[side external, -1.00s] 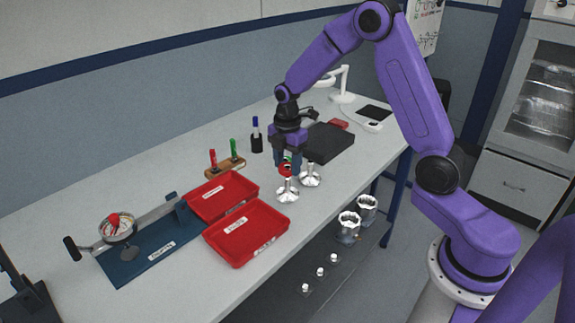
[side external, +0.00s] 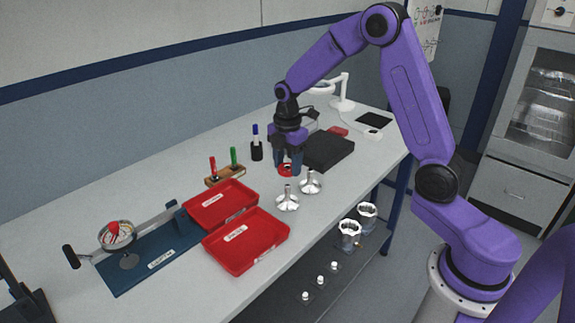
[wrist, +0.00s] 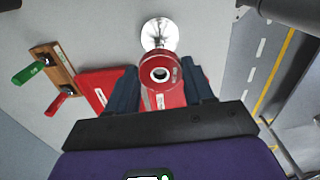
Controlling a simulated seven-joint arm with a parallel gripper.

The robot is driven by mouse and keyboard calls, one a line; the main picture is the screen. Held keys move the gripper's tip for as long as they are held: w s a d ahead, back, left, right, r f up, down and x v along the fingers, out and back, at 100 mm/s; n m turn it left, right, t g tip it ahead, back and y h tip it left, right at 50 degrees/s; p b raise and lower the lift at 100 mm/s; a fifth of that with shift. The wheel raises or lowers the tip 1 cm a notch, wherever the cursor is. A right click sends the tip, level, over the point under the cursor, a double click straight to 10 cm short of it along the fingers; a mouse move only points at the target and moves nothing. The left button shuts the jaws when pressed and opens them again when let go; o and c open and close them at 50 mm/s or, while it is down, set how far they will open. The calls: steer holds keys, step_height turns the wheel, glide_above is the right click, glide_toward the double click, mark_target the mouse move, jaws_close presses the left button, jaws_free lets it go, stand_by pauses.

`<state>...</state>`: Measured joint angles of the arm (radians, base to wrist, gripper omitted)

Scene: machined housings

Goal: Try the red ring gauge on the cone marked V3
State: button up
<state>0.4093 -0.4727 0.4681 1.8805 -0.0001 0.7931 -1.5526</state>
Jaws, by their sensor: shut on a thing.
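My gripper (side external: 289,168) is shut on the red ring gauge (side external: 285,170). The ring also shows between my fingers in the wrist view (wrist: 160,71). A silver cone (side external: 287,200) stands on the bench just below the ring, and a small gap seems to show between them. A second silver cone (side external: 311,181) stands behind and to its right. In the wrist view one cone (wrist: 152,28) shows just beyond the ring, partly covered by it. No V3 mark is readable on either cone.
Two labelled red trays (side external: 247,266) lie left of the cones. A wooden block (side external: 226,175) holds red and green handled pieces. A black box (side external: 327,154) is behind right. A blue plate with a gauge fixture (side external: 140,268) lies far left. The bench front edge is close.

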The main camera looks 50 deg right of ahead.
steer(key=shift+r, duration=2.1)
